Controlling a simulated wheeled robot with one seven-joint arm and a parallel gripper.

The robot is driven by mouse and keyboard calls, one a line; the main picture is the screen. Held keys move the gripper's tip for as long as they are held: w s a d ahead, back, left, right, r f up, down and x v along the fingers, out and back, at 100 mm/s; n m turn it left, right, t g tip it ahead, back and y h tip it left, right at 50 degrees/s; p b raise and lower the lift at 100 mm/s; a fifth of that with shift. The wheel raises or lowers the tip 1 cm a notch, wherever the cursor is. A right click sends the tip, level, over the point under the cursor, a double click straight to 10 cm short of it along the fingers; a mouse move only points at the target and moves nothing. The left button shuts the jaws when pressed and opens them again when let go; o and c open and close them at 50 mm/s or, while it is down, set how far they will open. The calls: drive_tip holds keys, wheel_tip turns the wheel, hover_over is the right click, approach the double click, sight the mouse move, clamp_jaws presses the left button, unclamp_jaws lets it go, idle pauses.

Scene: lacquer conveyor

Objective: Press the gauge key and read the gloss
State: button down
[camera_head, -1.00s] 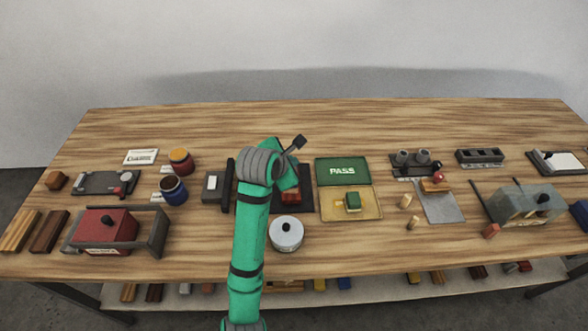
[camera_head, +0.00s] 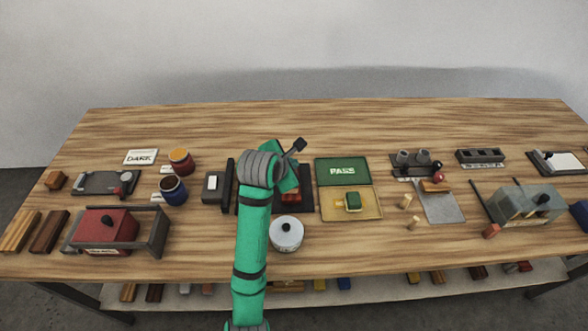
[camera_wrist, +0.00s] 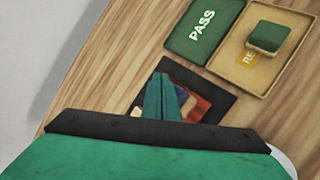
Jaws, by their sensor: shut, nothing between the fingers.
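My gripper (camera_wrist: 160,98) is shut and empty, with its green fingertips over a dark square pad (camera_wrist: 215,104). On this pad lies a reddish block (camera_wrist: 201,107), partly hidden by the fingers; I cannot tell whether they touch it. In the head view my arm covers part of the block (camera_head: 292,196) and pad, and the fingertips are hidden. A dark grey box with a pale face (camera_head: 213,186) stands left of the pad and may be the gauge; its key cannot be made out. A white card (camera_head: 141,157) at the back left reads "DARK".
Right of the pad are a green PASS panel (camera_head: 343,171) and a tan tray (camera_head: 368,205) holding a green block (camera_head: 353,201). A round grey-lidded tin (camera_head: 286,233) stands in front. Red and blue jars (camera_head: 173,190) stand left. The back of the table is clear.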

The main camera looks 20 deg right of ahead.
drive_tip(key=shift+f, duration=0.4)
idle(0.3)
drive_tip(key=shift+r, duration=0.85)
wheel_tip(320, 180, up, 5)
idle(0.8)
drive_tip(key=shift+s, duration=0.1)
idle(0.6)
